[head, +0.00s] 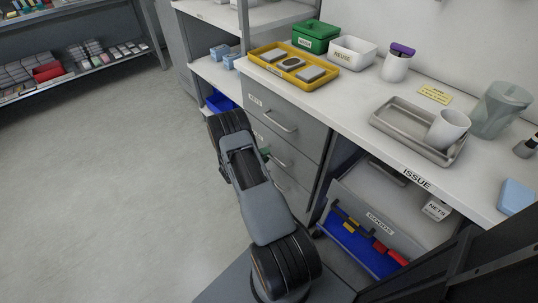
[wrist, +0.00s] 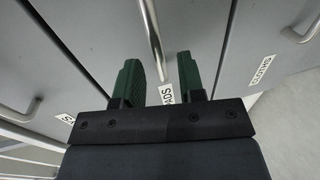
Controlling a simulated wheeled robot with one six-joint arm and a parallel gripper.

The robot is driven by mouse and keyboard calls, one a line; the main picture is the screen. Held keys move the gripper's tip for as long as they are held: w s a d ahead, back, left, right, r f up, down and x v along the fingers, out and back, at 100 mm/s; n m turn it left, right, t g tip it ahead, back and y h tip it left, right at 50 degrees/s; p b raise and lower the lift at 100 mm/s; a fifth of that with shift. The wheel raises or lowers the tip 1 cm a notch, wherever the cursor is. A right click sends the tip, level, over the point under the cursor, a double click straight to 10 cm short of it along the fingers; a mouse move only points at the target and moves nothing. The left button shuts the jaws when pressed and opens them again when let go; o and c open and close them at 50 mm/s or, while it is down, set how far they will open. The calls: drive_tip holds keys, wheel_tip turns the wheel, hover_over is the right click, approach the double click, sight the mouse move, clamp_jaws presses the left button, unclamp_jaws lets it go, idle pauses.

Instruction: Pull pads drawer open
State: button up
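The pads drawer (wrist: 110,30) shows in the wrist view as a grey front with a "PADS" label (wrist: 167,94), partly hidden by my gripper. Its metal bar handle (wrist: 152,35) runs down between my two green fingers. My gripper (wrist: 159,78) is open, and a gap shows on each side of the handle; how deep the handle sits between the fingertips I cannot tell. In the head view, the pads drawer appears to be the middle front (head: 299,167) of the grey unit and looks shut. My gripper (head: 265,153) is at it, mostly hidden behind my arm.
The drawer above (head: 290,110) and the one below look shut. A white counter holds a yellow tray (head: 262,58), a green box (head: 315,36), and a metal tray (head: 388,123) with a cup. Floor to the left is clear.

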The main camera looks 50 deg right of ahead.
drive_tip(key=shift+x, duration=1.35)
drive_tip(key=shift+c, duration=0.2)
clamp_jaws()
